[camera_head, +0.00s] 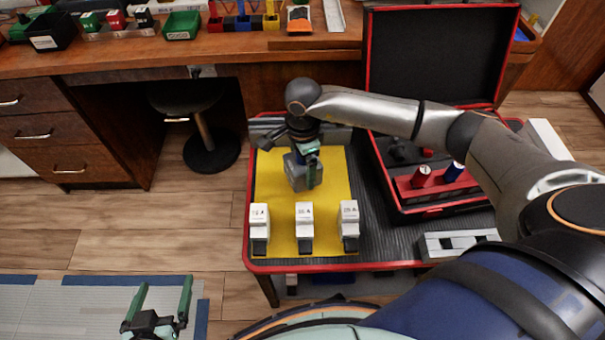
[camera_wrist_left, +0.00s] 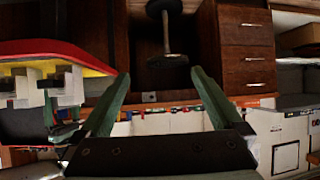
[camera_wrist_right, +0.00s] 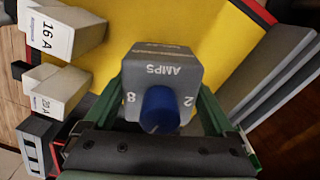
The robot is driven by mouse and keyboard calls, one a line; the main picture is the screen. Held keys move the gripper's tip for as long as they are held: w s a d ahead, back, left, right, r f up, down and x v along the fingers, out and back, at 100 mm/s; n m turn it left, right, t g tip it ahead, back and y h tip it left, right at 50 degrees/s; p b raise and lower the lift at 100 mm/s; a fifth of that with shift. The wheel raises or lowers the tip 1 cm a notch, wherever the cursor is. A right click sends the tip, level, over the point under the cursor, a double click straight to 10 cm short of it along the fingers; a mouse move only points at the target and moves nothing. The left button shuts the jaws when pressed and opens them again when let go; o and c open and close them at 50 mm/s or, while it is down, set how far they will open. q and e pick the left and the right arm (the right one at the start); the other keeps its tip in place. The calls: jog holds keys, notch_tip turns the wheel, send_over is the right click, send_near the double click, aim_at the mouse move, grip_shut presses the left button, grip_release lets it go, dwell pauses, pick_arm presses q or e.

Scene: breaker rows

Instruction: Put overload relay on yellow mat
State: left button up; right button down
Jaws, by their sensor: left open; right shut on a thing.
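The overload relay (camera_wrist_right: 165,82) is a grey block with a blue dial and the word AMPS. My right gripper (camera_wrist_right: 163,115) is shut on it, with a green finger on each side. In the head view the relay (camera_head: 299,178) is over the upper middle of the yellow mat (camera_head: 268,200), below my right gripper (camera_head: 306,155). I cannot tell whether it touches the mat. My left gripper (camera_head: 160,296) is open and empty at the lower left, away from the table; its spread green fingers show in the left wrist view (camera_wrist_left: 155,85).
White breakers (camera_head: 259,222), (camera_head: 304,222), (camera_head: 349,220) stand in a row along the mat's front edge. An open red-edged case (camera_head: 435,210) stands on the right. Grey rails (camera_head: 455,243) lie at the front right. A stool (camera_head: 209,140) stands left of the table.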

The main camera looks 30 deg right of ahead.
notch_tip(320, 180, down, 3)
jog(key=shift+a, duration=0.1)
pick_arm(q)
jog(key=w+r, duration=0.1)
jog(key=w+r+t, duration=0.1)
jog(key=r, duration=0.1)
jog(key=shift+r+t, duration=0.15)
jog(key=shift+t, duration=0.15)
jog(key=shift+r+b, duration=0.1)
jog(key=shift+b, duration=0.2)
jog(key=shift+w+r+m, duration=0.15)
jog(key=shift+r+m, duration=0.1)
jog(key=shift+m, duration=0.05)
pick_arm(e)
jog(key=shift+f, duration=0.15)
jog(key=shift+c, duration=0.5)
grip_release()
pick_arm(q)
jog(key=shift+w+r+t, duration=0.1)
jog(key=shift+r+t, duration=0.15)
jog(key=shift+t, duration=0.05)
pick_arm(e)
jog(key=shift+o, duration=0.5)
